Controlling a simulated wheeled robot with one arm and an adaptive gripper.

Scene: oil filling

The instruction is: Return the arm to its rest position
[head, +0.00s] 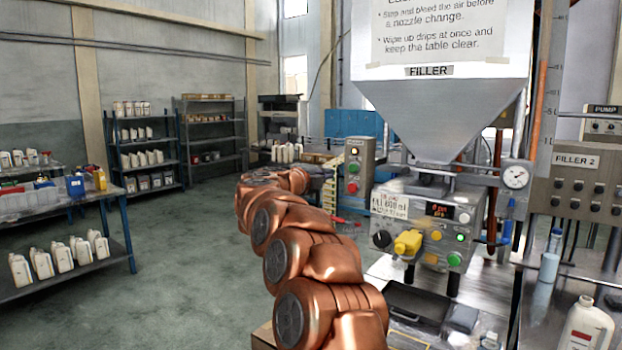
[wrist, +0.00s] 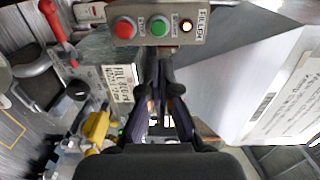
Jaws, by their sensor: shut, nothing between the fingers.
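My copper arm (head: 290,240) stretches away from me in the head view, its far end left of the filler control panel. I cannot make out my fingers clearly there. In the wrist view my gripper (wrist: 163,80) is shut, its dark fingers close together with nothing between them. Beyond the fingertips is a grey button box with red and green buttons (wrist: 160,28). It also shows in the head view as the button box (head: 354,172) on a post.
The filler hopper (head: 445,115) and its panel with a yellow knob (head: 408,243) stand right of my arm. A white bottle (head: 585,325) is at the lower right. A table (head: 128,235) with bottles stands at left. The floor (head: 175,290) between is clear.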

